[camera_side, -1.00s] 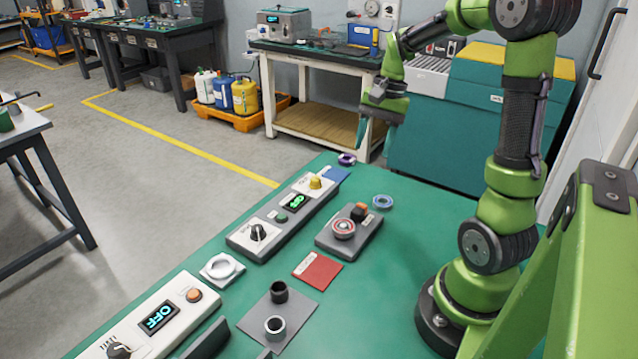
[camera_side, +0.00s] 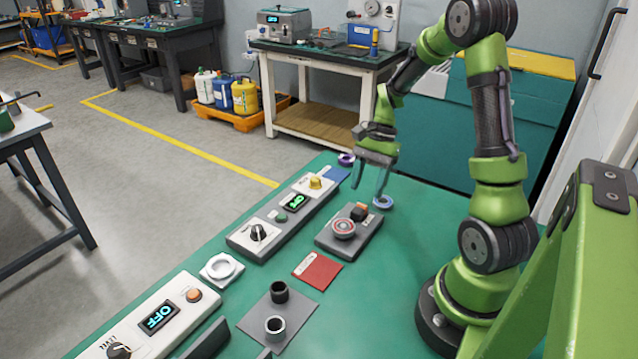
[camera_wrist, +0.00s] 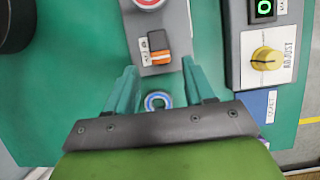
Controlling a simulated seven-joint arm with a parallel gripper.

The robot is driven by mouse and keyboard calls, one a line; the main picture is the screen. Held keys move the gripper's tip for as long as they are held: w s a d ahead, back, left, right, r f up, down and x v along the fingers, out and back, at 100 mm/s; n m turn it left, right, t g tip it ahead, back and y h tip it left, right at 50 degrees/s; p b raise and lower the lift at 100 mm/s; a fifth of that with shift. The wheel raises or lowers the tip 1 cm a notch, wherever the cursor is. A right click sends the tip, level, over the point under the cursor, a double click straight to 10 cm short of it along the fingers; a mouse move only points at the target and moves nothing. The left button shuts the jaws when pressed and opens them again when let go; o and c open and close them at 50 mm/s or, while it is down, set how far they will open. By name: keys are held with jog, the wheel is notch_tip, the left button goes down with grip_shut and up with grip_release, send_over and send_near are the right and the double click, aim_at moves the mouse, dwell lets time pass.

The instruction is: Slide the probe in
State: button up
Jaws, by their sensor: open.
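My gripper (camera_side: 372,188) is open and empty, pointing down above the far end of the green bench. A blue ring (camera_side: 383,202) lies on the bench close to the fingertips. In the wrist view the ring (camera_wrist: 157,101) shows between my two green fingers, apart from both. A grey block (camera_side: 365,240) with a round red-and-white fitting (camera_side: 344,228) and an orange-black switch (camera_side: 359,212) stands just nearer the camera. The switch also shows ahead of the fingers in the wrist view (camera_wrist: 159,46). I cannot pick out a probe with certainty.
A control box (camera_side: 290,218) reading OFF, with a yellow knob (camera_side: 315,182), runs along the left. A purple ring (camera_side: 346,159) lies behind. A red card (camera_side: 318,270), a white ring holder (camera_side: 222,267) and a grey plate (camera_side: 252,318) with two short tubes lie nearer. The bench right of the block is clear.

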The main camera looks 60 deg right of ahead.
aim_at(362, 205)
jog(key=x, duration=0.5)
grip_shut()
dwell(0.3)
